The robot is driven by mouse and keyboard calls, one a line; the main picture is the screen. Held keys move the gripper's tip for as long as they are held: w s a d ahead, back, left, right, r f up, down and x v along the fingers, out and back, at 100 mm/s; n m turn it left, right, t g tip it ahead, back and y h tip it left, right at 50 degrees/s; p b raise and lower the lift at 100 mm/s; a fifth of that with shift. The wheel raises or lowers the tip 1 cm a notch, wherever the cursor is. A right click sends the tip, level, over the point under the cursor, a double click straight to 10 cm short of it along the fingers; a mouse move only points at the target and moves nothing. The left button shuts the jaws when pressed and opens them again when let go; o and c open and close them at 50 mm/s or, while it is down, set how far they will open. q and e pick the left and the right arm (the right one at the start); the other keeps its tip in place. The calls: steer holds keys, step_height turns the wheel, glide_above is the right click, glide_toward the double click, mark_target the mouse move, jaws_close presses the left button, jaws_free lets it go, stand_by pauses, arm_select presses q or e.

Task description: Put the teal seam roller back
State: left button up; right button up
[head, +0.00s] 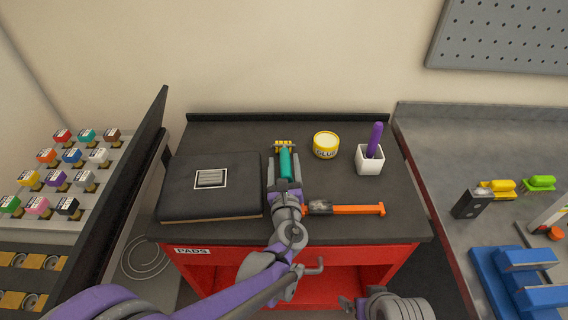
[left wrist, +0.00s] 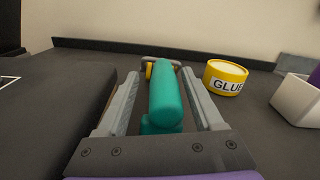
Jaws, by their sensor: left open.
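The teal seam roller (head: 286,165) lies on the dark top of the red cart, its yellow roller end pointing toward the back wall. My left gripper (head: 285,178) is open around its teal handle. In the left wrist view the handle (left wrist: 165,95) runs between the two spread fingers (left wrist: 163,98), with a visible gap on at least the left side. The yellow end shows past the handle, partly hidden by it.
A black pad (head: 210,210) lies left of the roller. A glue tin (head: 326,151), a white cup (head: 369,166) with a purple tool and an orange-handled tool (head: 350,209) are to the right. A rack of colored blocks (head: 60,180) stands far left, behind a dark upright panel (head: 125,195).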

arm_select(q)
steer(key=shift+s, duration=0.1)
steer(key=s, duration=1)
steer(key=shift+s+f, duration=0.1)
steer(key=shift+s, duration=0.2)
